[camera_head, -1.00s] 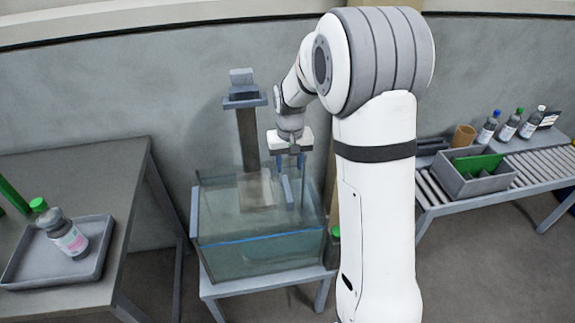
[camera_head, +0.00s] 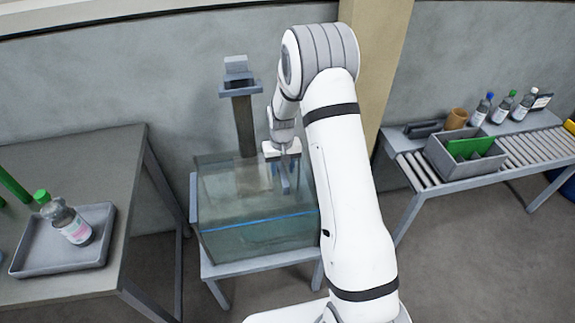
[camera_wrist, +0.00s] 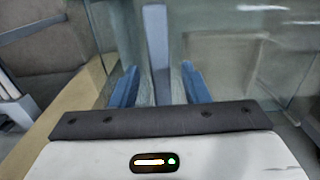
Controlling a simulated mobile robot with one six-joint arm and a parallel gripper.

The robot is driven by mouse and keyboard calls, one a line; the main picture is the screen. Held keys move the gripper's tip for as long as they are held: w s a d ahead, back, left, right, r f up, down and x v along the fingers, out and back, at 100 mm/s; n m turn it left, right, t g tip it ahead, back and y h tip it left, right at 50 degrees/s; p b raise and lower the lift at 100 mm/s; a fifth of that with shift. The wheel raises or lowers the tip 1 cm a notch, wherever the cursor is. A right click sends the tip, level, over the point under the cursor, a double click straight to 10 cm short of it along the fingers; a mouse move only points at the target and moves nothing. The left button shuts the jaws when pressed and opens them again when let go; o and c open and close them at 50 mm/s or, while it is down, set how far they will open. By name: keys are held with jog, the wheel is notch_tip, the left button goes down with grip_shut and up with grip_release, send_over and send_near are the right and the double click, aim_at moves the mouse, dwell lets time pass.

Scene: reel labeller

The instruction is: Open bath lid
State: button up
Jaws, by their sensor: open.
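The bath (camera_head: 258,222) is a clear glass tank with a blue line across its front, standing on a small grey stand. A glassy lid (camera_head: 228,178) appears to cover its top, though its edges are hard to make out. A grey upright bar, likely the lid handle (camera_head: 284,178), stands near the right of the top. My gripper (camera_head: 279,180) points down at the bar. In the wrist view its two blue fingers (camera_wrist: 160,84) are apart, with the grey bar (camera_wrist: 157,50) showing between or just beyond them. Contact cannot be told.
A dark post with a grey head (camera_head: 238,75) rises behind the bath. A table with a grey tray (camera_head: 62,250) and a green-capped bottle (camera_head: 68,220) is at left. A roller conveyor (camera_head: 410,170) with a grey bin (camera_head: 460,165) and several bottles is at right.

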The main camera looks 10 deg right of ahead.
jog(key=shift+c, duration=0.3)
grip_shut()
